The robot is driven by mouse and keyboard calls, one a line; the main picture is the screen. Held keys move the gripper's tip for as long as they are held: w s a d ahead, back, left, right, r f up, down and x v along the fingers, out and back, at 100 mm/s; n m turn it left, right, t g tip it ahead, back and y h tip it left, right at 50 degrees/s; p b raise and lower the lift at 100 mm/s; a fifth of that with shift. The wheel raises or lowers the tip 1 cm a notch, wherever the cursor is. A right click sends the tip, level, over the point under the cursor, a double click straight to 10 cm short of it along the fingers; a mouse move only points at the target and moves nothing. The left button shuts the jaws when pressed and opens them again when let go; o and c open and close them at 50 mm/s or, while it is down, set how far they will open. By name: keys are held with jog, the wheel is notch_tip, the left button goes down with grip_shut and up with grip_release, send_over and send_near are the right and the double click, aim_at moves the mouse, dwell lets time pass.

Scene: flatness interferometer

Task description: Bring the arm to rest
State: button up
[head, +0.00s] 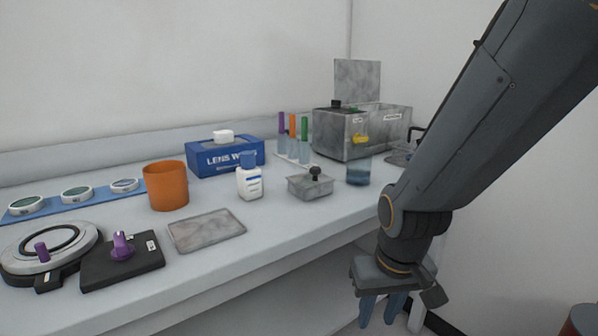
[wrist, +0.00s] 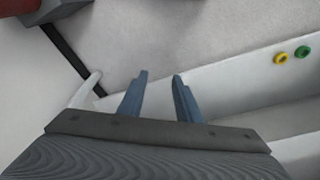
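My gripper (head: 383,312) hangs pointing down in front of the bench's front edge, at the right of the head view. In the wrist view its two blue fingers (wrist: 160,95) stand apart with nothing between them, so it is open and empty. My arm comes down from the upper right of the head view. The fingers are clear of the bench top and touch nothing that I can see.
The white bench (head: 290,232) holds an orange cup (head: 166,186), a white bottle (head: 249,182), a lidded metal box (head: 310,187), a blue liquid beaker (head: 358,172) and a blue wipes box (head: 226,158). A red-topped bin (head: 582,320) stands lower right. Floor (wrist: 190,35) lies below the fingers.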

jog(key=s+a+f+n+g+b, duration=0.1)
jog(key=s+a+f+n+b, duration=0.3)
jog(key=a, duration=0.3)
jog(key=s+a+f+n+g+b, duration=0.1)
jog(key=s+a+f+b, duration=0.3)
jog(key=a, duration=0.4)
jog(key=d+r+m+p, duration=0.3)
jog(key=d+r+p, duration=0.6)
jog(key=r+p, duration=0.4)
jog(key=s+d+r+m+p, duration=0.1)
jog(key=d+r+m+p, duration=0.2)
jog(key=d+r+p, duration=0.7)
notch_tip(320, 180, up, 3)
jog(key=p, duration=0.4)
jog(key=shift+s+d, duration=0.3)
